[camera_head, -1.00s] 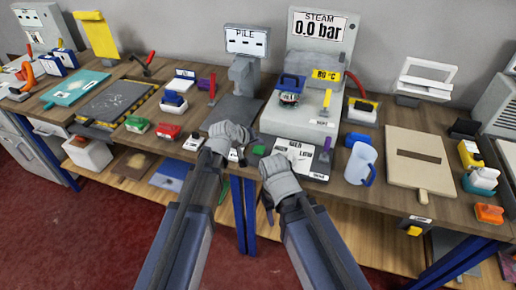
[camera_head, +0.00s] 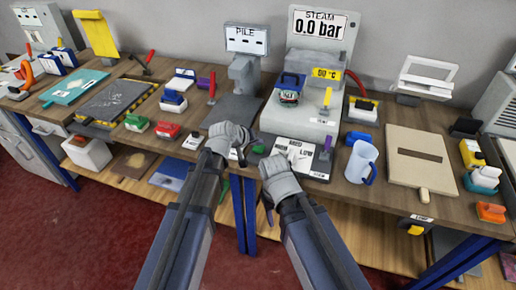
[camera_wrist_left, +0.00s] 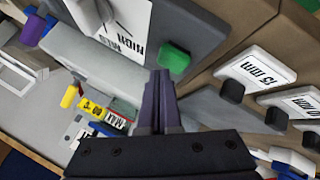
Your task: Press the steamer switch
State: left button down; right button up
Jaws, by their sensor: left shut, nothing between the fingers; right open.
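The steamer (camera_head: 300,118) stands at the back of the bench, its display reading "STEAM 0.0 bar". A small green button (camera_head: 259,149), probably the switch, is left of the panel. It also shows in the left wrist view (camera_wrist_left: 173,62). My left gripper (camera_head: 241,157) is shut and empty, just left of the button. In the wrist view its fingertips (camera_wrist_left: 160,76) are close below the button; contact cannot be told. My right gripper (camera_head: 268,203) is open, in front of the panel.
A blue-and-white jug (camera_head: 361,162) and a beige board (camera_head: 402,172) stand right of the panel. A post with a "PILE" display (camera_head: 246,40) stands left of the steamer. Black knobs with labels (camera_wrist_left: 258,70) line the bench front in the wrist view.

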aim_at(258, 149)
pick_arm(q)
jog(key=shift+f+b, duration=0.5)
dwell(0.8)
jog(key=shift+r, duration=0.1)
jog(key=shift+r+p, duration=0.9)
jog(key=shift+p, duration=0.15)
notch_tip(258, 149, up, 6)
jog(key=p, duration=0.6)
dwell(0.9)
